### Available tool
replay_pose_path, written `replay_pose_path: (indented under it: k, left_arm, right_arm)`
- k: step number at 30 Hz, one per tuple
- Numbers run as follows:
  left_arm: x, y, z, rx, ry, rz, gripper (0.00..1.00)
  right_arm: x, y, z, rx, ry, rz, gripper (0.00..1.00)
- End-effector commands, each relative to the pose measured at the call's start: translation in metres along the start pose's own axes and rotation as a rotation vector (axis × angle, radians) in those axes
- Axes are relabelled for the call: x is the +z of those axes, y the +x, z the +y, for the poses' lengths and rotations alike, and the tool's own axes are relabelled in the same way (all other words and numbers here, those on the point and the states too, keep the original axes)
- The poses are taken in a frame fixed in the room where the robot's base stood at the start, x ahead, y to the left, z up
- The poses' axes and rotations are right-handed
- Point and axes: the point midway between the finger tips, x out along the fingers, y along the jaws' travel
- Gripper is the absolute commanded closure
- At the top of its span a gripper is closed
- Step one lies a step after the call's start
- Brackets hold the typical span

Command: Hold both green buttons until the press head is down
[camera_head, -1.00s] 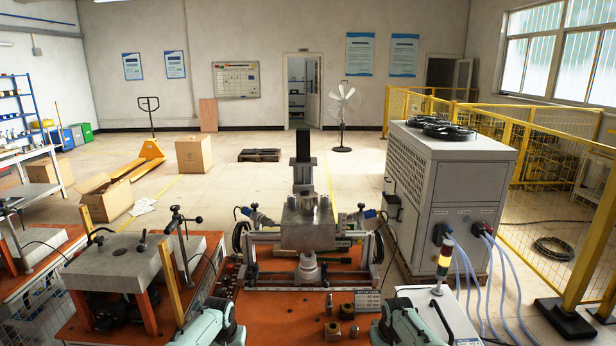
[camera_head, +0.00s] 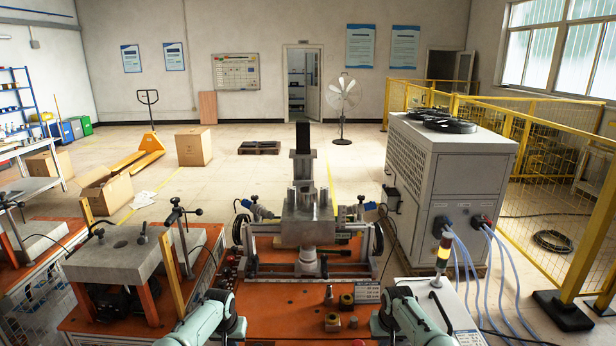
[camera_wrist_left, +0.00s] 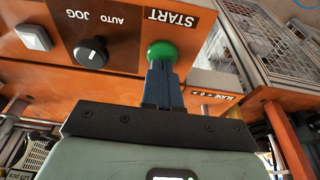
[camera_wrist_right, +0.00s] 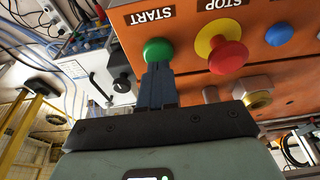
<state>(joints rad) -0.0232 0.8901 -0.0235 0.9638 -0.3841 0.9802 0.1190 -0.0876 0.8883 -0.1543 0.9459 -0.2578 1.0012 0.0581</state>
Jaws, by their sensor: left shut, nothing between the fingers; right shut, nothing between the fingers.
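In the left wrist view, a round green button (camera_wrist_left: 161,52) marked START sits on an orange panel. My left gripper (camera_wrist_left: 160,68) is shut and empty, its fingertips right at the button. In the right wrist view, another green START button (camera_wrist_right: 158,51) is on an orange panel. My right gripper (camera_wrist_right: 157,68) is shut and empty, its fingertips right at that button. The fingers cover part of each button, so I cannot tell how far either is pressed. In the head view, the grey metal press unit (camera_head: 308,226) stands mid-bench; its head height is unclear.
A red stop button (camera_wrist_right: 228,57) on a yellow collar and a blue button (camera_wrist_right: 279,36) are right of the right green button. A black knob (camera_wrist_left: 91,53) and a white square button (camera_wrist_left: 34,37) are left of the left one. The orange bench (camera_head: 275,300) holds small metal parts.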

Motion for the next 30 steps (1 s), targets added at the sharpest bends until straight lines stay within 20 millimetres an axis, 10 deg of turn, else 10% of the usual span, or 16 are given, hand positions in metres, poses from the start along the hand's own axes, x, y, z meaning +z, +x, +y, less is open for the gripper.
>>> replay_pose_path:
  k: [30]
  left_arm:
    - [-0.007, -0.029, 0.0, 0.0, 0.0, -0.003, 1.0]
  right_arm:
    - [-0.007, -0.019, 0.0, -0.001, 0.001, 0.011, 1.0]
